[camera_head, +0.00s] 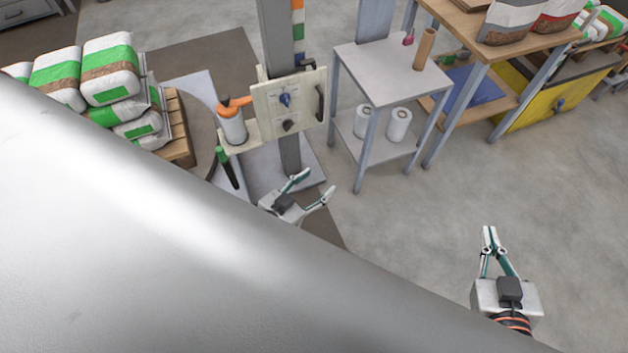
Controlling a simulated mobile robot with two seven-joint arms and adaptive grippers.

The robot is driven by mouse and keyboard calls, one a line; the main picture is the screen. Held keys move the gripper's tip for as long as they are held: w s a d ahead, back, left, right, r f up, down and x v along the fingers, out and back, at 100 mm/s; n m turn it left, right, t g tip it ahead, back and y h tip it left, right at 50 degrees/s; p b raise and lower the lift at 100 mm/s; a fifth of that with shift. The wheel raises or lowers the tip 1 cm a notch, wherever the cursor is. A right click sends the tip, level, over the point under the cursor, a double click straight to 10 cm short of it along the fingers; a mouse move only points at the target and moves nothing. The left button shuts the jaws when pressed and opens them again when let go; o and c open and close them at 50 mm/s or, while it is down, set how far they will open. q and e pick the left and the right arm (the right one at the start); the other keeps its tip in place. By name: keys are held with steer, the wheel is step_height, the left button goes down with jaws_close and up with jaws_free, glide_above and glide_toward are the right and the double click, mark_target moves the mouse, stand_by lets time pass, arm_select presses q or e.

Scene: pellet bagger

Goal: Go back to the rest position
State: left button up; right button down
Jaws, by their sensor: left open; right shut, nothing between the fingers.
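My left gripper (313,183) is open and empty, at the middle of the picture below the column. Its arm is hidden behind a large smooth pale surface that fills the lower left. My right gripper (488,231) is at the lower right over bare floor, with its fingers together and pointing up the picture. It holds nothing. Neither gripper appears to touch anything. A control panel (289,103) with a dark handle and knobs is mounted on a grey column (277,35). A white film roll (231,124) with an orange part on top stands left of the panel.
Filled bags (110,70) are stacked on a wooden pallet (180,135) at the upper left. A small grey table (390,65) carries a cardboard tube (424,49), with white rolls on its lower shelf. A wooden bench and yellow box (560,92) stand upper right. Floor around my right gripper is clear.

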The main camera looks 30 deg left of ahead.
arm_select(q)
steer(key=shift+s, duration=0.1)
steer(key=s+f+m+g+p, duration=0.1)
steer(key=s+g+p, duration=0.1)
steer(key=s, duration=0.8)
steer(key=shift+s+f+m+g, duration=0.2)
steer(key=shift+m+g, duration=0.2)
steer(key=shift+g, duration=0.3)
arm_select(e)
steer(key=s+f+g, duration=0.1)
steer(key=s+f, duration=0.3)
steer(key=f, duration=0.3)
steer(key=s+f+m+g, duration=0.1)
steer(key=s+f, duration=0.3)
steer(key=f, duration=0.4)
steer(key=shift+s+d+g+h, duration=0.2)
steer(key=shift+s+g+h, duration=0.1)
steer(key=shift+g, duration=0.4)
arm_select(q)
steer(key=shift+d, duration=0.1)
arm_select(e)
steer(key=shift+f, duration=0.1)
